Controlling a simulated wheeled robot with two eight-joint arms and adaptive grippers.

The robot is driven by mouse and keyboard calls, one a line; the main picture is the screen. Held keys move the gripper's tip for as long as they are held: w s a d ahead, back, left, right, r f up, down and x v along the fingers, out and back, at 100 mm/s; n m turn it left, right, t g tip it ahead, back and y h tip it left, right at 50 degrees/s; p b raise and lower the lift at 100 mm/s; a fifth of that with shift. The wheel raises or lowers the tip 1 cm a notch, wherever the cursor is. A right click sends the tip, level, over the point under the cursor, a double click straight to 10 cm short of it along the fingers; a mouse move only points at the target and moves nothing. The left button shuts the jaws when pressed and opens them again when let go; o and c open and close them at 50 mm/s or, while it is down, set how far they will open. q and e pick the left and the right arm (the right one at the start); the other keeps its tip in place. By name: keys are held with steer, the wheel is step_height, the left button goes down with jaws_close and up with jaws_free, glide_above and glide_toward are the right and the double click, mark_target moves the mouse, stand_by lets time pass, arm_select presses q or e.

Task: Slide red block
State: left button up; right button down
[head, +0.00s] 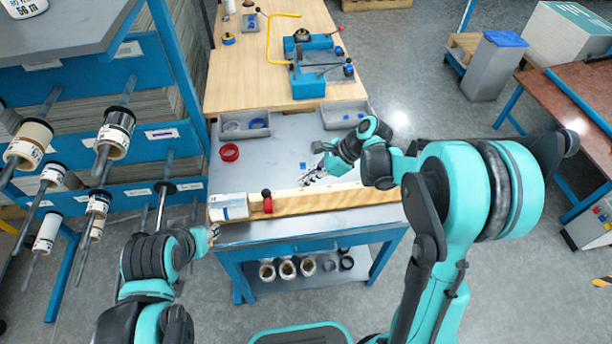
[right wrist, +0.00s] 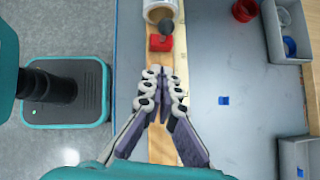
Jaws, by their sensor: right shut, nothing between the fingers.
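The red block (head: 267,206) with a dark round knob on top sits on a long wooden rail (head: 340,201) along the table's front edge, right beside a white roll (head: 229,207). In the right wrist view the red block (right wrist: 161,44) is ahead of my right gripper (right wrist: 164,76), whose fingers are together and empty above the rail. A gap shows between fingertips and block. In the head view my right gripper (head: 306,181) is to the right of the block. My left gripper (head: 213,233) is by the table's front left corner, its fingers too small to read.
A red ring (head: 229,152), grey bins (head: 245,124) and a small blue piece (head: 303,165) are on the grey table. Behind stands a wooden bench with a blue device (head: 310,62). A rack of rolls (head: 113,133) stands left. The rail between gripper and block is clear.

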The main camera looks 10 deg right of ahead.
mark_target(264, 193)
steer(key=w+a+f+b, duration=0.2)
steer(key=a+f, duration=0.4)
steer(key=a, duration=0.2)
steer(key=shift+b, duration=0.3)
steer(key=shift+s+f, duration=0.1)
steer(key=shift+a, duration=1.95)
steer(key=shift+d, duration=0.1)
